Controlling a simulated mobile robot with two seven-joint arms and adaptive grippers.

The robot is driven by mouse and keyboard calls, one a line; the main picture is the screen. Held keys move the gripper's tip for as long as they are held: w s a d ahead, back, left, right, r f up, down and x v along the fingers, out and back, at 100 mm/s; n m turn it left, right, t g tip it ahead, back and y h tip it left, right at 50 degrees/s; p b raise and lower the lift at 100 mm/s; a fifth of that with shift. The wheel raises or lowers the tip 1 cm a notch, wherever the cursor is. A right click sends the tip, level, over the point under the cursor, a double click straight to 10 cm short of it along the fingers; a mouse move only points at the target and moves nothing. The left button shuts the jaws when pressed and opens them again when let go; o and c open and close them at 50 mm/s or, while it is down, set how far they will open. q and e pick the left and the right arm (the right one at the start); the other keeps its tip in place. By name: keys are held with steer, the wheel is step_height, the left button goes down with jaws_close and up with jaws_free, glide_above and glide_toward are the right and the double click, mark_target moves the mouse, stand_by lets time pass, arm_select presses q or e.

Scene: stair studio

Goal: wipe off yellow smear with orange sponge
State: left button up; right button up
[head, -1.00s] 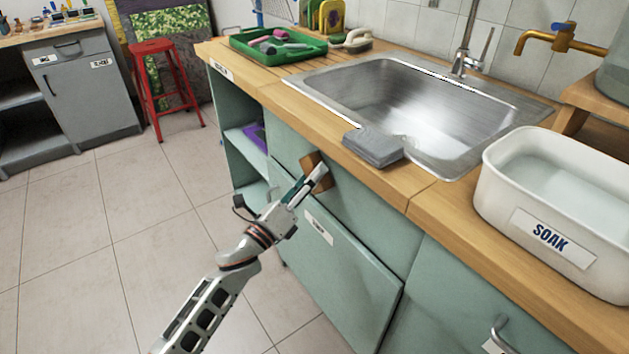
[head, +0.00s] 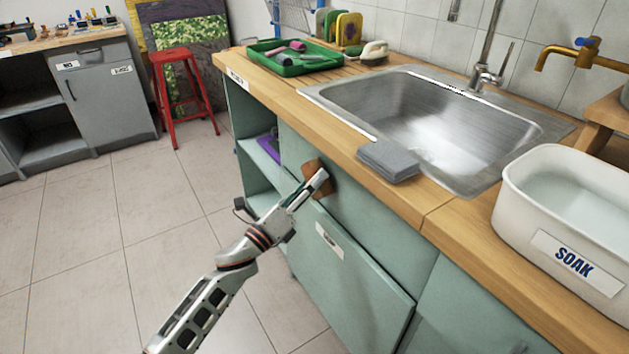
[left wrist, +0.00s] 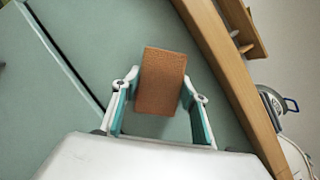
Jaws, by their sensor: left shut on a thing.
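The orange-brown sponge (head: 312,175) is held by my left gripper (head: 318,181) in front of the green cabinet, below the counter's front edge. In the left wrist view the sponge (left wrist: 161,82) sticks out between the two fingers (left wrist: 160,100), with the cabinet front behind it. The left gripper is shut on the sponge. I cannot make out a yellow smear in either view. My right gripper is not in view.
A metal sink (head: 425,125) is set in the wooden counter (head: 335,132), with a folded grey cloth (head: 388,161) at its front edge. A white SOAK tub (head: 560,215) stands right. A green tray (head: 294,62) sits at the back. A red stool (head: 184,95) stands on open floor.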

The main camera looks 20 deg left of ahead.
arm_select(q)
steer(key=shift+s+a+p, duration=0.2)
steer(key=shift+s+a, duration=0.6)
steer(key=shift+s, duration=0.25)
steer(key=shift+s+a+p, duration=0.15)
steer(key=shift+s+a, duration=0.6)
steer(key=shift+s, duration=0.25)
steer(key=shift+a, duration=0.1)
steer(key=shift+s+a, duration=0.85)
steer(key=shift+s, duration=0.3)
